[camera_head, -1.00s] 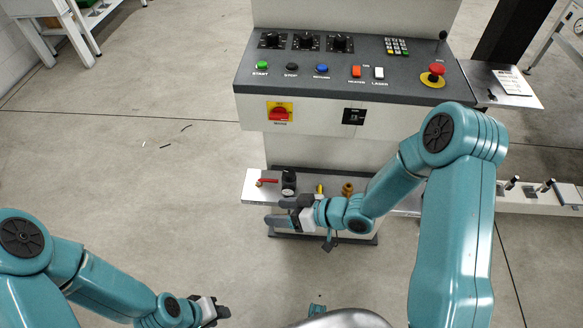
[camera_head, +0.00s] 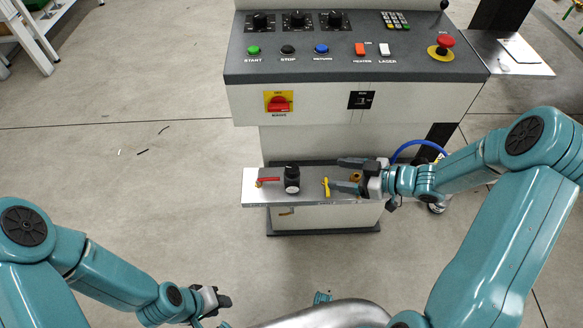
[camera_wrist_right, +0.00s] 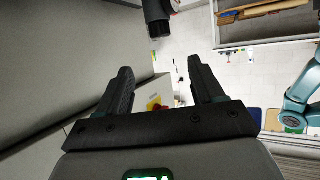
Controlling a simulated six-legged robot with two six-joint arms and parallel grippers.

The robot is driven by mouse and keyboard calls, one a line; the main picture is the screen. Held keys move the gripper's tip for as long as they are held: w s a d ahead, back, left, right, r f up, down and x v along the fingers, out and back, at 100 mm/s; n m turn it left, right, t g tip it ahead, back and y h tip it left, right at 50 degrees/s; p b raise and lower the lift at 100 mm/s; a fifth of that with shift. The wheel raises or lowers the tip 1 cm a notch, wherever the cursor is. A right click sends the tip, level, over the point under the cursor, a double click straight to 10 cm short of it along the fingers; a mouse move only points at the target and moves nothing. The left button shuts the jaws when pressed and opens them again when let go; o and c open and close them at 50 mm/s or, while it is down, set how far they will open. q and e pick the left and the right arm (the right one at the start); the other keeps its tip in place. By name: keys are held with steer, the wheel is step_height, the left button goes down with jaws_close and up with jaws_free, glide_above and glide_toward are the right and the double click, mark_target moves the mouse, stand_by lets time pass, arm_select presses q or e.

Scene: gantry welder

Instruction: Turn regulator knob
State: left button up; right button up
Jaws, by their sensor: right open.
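The black regulator knob (camera_head: 292,172) stands upright on the metal shelf (camera_head: 258,193) low on the front of the machine. My right gripper (camera_head: 337,174) is open and empty to the right of the knob, apart from it, with its fingers pointing left towards it. In the right wrist view a black cylindrical part (camera_wrist_right: 158,18), which looks like the regulator, is beyond the open fingertips (camera_wrist_right: 160,75), a little left of the middle. My left gripper (camera_head: 215,303) is at the lower left, away from the shelf; its jaws are too small to read.
A red-handled valve (camera_head: 267,180) is left of the knob. A yellow lever (camera_head: 326,187) and a brass fitting (camera_head: 355,177) are close to my right fingers. A blue hose (camera_head: 418,145) curves behind my right wrist. The control panel (camera_head: 300,70) overhangs above.

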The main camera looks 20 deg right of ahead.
mark_target(295, 169)
steer(key=b+x, duration=0.1)
steer(key=x, duration=1.4)
steer(key=shift+a+f, duration=0.1)
steer(key=shift+f, duration=0.05)
steer(key=c, duration=1)
steer(key=shift+o, duration=0.2)
steer(key=shift+b, duration=0.35)
